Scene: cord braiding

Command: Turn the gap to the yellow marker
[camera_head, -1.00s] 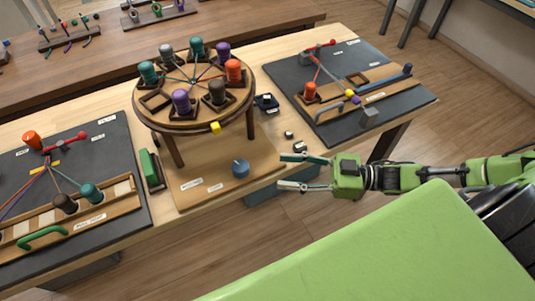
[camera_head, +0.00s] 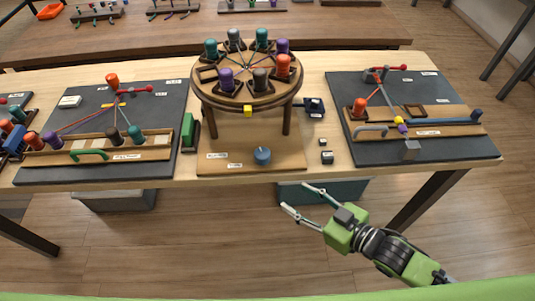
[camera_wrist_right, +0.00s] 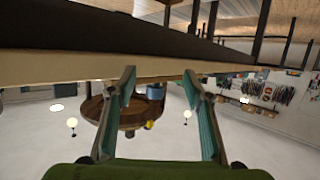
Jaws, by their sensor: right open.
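The round wooden disc (camera_head: 205,95) stands on posts over a wooden base and carries several coloured spools around its rim. The gap, an empty square slot (camera_head: 208,76), is at the disc's left, between a teal and a purple spool (camera_head: 227,80). The yellow marker (camera_head: 248,110) is on the disc's front edge; the gap is left of it, not in line. My right gripper (camera_head: 295,197) is open and empty, in front of the table edge, right of and below the disc. In the right wrist view, the disc and yellow marker (camera_wrist_right: 149,125) show beyond the open fingers (camera_wrist_right: 160,75). My left gripper is not in view.
A blue knob (camera_head: 262,155) stands on the base. Dark boards with cords and spools lie left (camera_head: 165,100) and right (camera_head: 440,93). Free floor lies before the table.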

